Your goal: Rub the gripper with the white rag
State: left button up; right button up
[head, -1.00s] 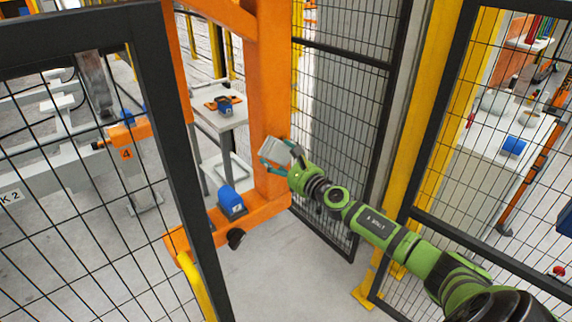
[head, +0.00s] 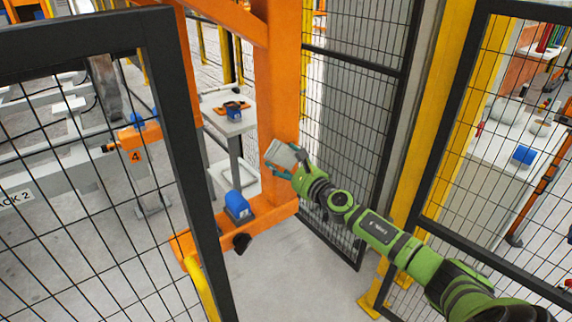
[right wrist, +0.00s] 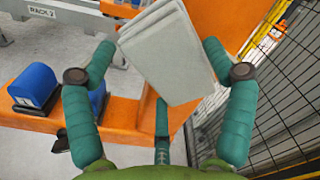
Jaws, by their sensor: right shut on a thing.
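My right gripper (head: 278,165) has teal fingers and is shut on the white rag (head: 283,154), a flat folded pad. In the right wrist view the rag (right wrist: 168,58) lies between the fingers and sticks out past them. In the head view the rag is in front of the lower orange post; I cannot tell whether it touches it. The orange frame (head: 279,97), perhaps the gripper to rub, has a low beam with a blue block (head: 237,206). Two blue blocks show in the right wrist view, the nearer one (right wrist: 34,84) at the left. My left gripper is not in view.
A black mesh fence panel (head: 183,150) stands close on the left, and another (head: 358,110) behind my right arm. A yellow post (head: 433,130) stands to the right. A grey table (head: 217,118) is behind the frame. Bare floor lies below the beam.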

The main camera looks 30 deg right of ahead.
jog(key=shift+w, duration=0.75)
